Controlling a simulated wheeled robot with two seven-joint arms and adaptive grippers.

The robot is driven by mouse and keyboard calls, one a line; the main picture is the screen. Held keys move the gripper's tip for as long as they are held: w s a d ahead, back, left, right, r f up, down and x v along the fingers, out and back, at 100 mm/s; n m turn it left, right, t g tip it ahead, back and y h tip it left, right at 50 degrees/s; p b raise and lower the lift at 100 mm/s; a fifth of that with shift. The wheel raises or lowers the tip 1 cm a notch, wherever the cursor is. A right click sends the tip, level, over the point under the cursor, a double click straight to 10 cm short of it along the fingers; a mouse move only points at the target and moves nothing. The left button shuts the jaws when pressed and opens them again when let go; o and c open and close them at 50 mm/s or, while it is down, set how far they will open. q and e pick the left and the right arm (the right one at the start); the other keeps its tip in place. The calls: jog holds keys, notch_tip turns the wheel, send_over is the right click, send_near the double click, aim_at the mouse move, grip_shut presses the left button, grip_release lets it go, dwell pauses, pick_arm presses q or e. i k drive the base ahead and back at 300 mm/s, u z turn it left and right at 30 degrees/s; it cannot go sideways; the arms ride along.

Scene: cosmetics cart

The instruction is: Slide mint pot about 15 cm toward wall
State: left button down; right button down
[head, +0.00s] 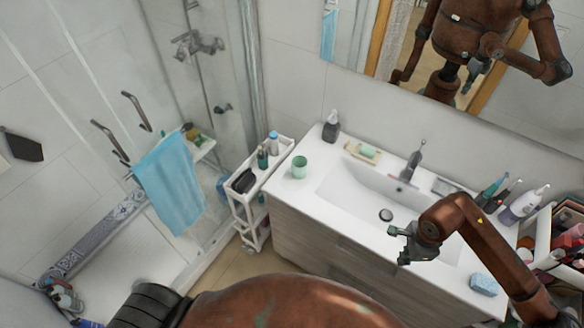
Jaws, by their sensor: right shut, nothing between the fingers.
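My left gripper does not show.
A dark soap bottle (331,126) stands behind the pot to the right, by the wall. A soap dish (363,152) and the tap (412,162) are farther right. A white cart (244,204) with bottles stands left of the counter.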

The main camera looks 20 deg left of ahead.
aim_at(299, 163)
jog(key=i, duration=0.85)
jog(key=u, duration=2)
